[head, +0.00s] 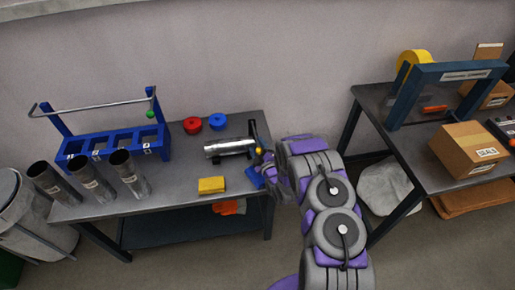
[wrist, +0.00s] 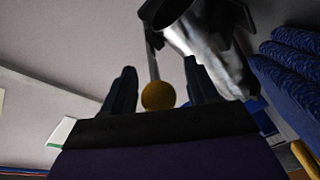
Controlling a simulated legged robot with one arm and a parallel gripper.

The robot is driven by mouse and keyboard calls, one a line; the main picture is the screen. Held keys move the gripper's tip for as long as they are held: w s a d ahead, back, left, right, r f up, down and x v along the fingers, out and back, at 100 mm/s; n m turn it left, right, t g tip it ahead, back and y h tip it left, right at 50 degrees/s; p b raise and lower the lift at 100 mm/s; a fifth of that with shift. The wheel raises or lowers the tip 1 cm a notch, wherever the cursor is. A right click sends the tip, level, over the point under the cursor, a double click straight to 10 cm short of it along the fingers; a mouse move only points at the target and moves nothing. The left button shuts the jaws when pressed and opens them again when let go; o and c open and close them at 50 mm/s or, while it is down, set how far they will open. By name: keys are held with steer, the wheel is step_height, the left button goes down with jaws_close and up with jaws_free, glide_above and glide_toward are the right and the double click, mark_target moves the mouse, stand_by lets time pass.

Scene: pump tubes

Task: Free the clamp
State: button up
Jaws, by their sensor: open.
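The clamp (head: 253,135) is a dark fixture at the right end of the left bench, holding a silver metal tube (head: 228,147). Its lever ends in a yellow ball knob (head: 259,151). My gripper (head: 265,162) is at the bench's right end, close to the knob. In the wrist view my gripper (wrist: 158,78) is open, with the yellow knob (wrist: 158,96) showing between its two dark fingers. The thin lever rises behind the knob, beside the tube (wrist: 205,45). I cannot tell whether the fingers touch the knob.
A blue rack (head: 110,143) with a bar stands at the bench's back left, with several dark tubes (head: 90,180) in front. Red (head: 193,125) and blue (head: 218,121) rings lie behind the tube. A yellow block (head: 211,185) lies in front. A second bench with boxes (head: 470,148) stands right.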

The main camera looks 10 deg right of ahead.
jaws_close()
stand_by(0.4)
